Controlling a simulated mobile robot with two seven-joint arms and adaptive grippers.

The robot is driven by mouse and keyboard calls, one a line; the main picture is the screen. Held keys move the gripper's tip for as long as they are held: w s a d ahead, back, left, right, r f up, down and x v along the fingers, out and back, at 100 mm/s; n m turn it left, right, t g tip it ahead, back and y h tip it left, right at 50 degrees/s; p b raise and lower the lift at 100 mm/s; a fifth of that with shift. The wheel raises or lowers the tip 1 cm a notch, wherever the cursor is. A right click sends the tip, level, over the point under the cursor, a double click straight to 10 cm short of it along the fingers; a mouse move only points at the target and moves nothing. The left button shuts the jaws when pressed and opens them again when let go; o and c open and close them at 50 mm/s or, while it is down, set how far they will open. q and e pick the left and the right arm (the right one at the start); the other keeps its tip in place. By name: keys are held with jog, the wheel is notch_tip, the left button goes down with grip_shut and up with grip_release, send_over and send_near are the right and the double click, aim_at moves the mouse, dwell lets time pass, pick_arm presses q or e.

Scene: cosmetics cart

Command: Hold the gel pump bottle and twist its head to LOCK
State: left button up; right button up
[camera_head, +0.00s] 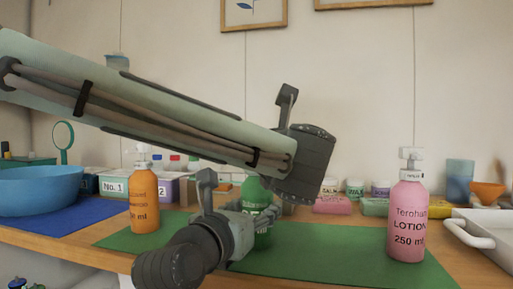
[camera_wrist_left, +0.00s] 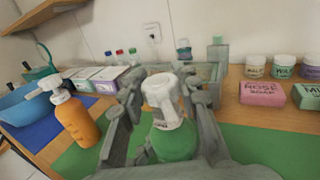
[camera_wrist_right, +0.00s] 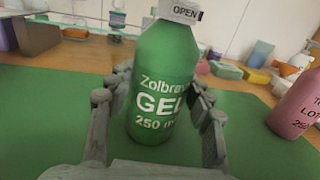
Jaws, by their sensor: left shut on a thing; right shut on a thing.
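The green gel pump bottle (camera_head: 257,190) stands upright on the green mat (camera_head: 330,263), partly hidden by my arms in the head view. It reads "GEL 250 ml" in the right wrist view (camera_wrist_right: 162,80), with "OPEN" on its white collar (camera_wrist_right: 183,12). My right gripper (camera_wrist_right: 158,88) is shut on the bottle's body, a finger on each side. My left gripper (camera_wrist_left: 166,92) is shut around the white pump head (camera_wrist_left: 163,98) from above; exact finger contact is hard to see. The left fingers are hidden in the head view.
An orange pump bottle (camera_head: 144,205) stands to the left and a pink lotion bottle (camera_head: 407,220) to the right. A blue bowl (camera_head: 40,188) is at far left, a white tray (camera_head: 485,232) at far right. Boxes, soaps and jars line the back.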

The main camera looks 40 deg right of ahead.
pick_arm(q)
jog(key=n+t+y, duration=0.1)
jog(key=y, duration=0.1)
jog(key=shift+d+n+y, duration=0.15)
jog(key=shift+n+y, duration=0.15)
jog(key=shift+n, duration=0.1)
jog(key=shift+a+n+y, duration=0.2)
jog(key=shift+n+y, duration=0.2)
jog(key=shift+y, duration=0.4)
jog(key=o, duration=1.2)
jog(key=shift+s, duration=0.1)
jog(key=shift+s+a, duration=0.25)
jog(key=shift+s, duration=0.95)
jog(key=shift+s+a, duration=0.2)
jog(key=shift+s, duration=1)
jog(key=shift+s+a, duration=0.25)
jog(key=shift+s, duration=0.95)
